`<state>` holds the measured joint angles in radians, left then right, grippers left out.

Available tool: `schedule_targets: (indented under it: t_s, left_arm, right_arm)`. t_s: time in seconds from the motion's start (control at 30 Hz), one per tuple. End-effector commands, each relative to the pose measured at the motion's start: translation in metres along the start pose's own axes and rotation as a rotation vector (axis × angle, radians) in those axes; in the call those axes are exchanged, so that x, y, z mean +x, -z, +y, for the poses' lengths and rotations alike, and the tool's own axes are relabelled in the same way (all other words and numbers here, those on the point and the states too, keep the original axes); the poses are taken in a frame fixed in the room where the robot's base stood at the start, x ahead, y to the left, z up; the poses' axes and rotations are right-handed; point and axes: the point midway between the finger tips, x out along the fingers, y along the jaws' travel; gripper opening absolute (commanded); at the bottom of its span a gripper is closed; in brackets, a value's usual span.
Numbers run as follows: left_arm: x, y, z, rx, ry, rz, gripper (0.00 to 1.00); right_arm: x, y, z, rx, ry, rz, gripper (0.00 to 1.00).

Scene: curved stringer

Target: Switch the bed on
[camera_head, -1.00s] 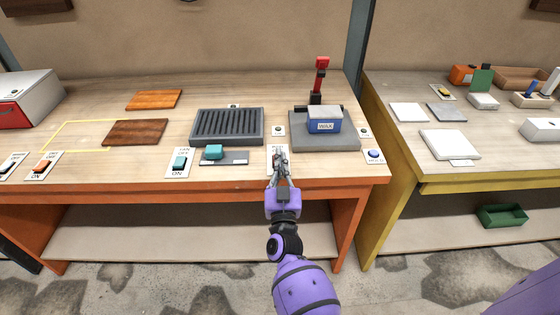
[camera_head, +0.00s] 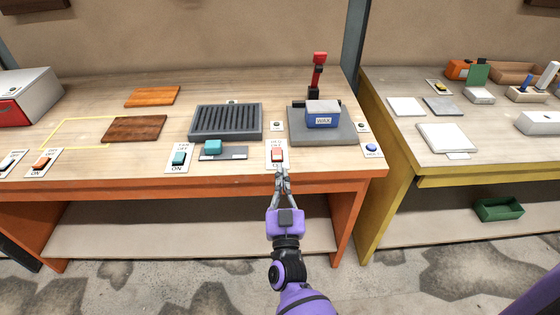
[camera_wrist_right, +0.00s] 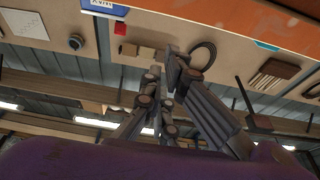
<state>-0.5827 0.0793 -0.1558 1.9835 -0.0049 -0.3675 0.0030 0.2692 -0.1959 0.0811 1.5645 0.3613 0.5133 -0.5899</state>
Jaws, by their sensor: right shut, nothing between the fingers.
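A white switch plate with a red rocker (camera_head: 277,155) lies at the front of the wooden bench. Its label is too small to read. Right of it, a grey flat bed (camera_head: 343,135) carries a blue and white block marked WAX (camera_head: 322,116), with a red-handled post (camera_head: 318,72) behind. My right gripper (camera_head: 281,172) is shut and empty, just in front of the red rocker's plate, near the bench's front edge. Its fingers also show in the right wrist view (camera_wrist_right: 168,78). I cannot tell the rocker's on or off position. My left gripper is out of view.
A blue round button (camera_head: 371,148) lies near the right corner. A yellow bench (camera_head: 450,180) with several items stands beyond a gap.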

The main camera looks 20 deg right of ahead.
Motion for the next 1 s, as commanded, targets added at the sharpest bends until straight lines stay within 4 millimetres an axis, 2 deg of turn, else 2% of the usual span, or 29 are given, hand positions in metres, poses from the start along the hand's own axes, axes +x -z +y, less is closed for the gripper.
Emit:
schedule_targets:
  t_s: [0.03, 0.13, 0.37, 0.8, 0.9, 1.0]
  left_arm:
    - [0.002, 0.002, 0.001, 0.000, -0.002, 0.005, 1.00]
    - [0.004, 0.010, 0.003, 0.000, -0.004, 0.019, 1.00]
    - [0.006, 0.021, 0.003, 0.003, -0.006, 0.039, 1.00]
    - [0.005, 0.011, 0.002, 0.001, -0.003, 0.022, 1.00]
    - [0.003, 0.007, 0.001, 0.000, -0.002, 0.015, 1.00]
    - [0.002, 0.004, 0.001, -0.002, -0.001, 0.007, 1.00]
  right_arm:
    - [-0.008, -0.003, -0.001, 0.000, 0.001, -0.003, 0.00]
    - [-0.016, -0.003, -0.001, 0.000, 0.001, -0.001, 0.00]
    - [-0.019, -0.001, -0.001, 0.001, 0.001, 0.003, 0.00]
    - [-0.019, -0.002, -0.002, 0.014, 0.003, -0.001, 0.00]
    - [-0.018, -0.011, -0.010, 0.059, 0.038, -0.045, 0.00]
    - [-0.017, -0.017, -0.028, 0.110, 0.107, -0.109, 0.00]
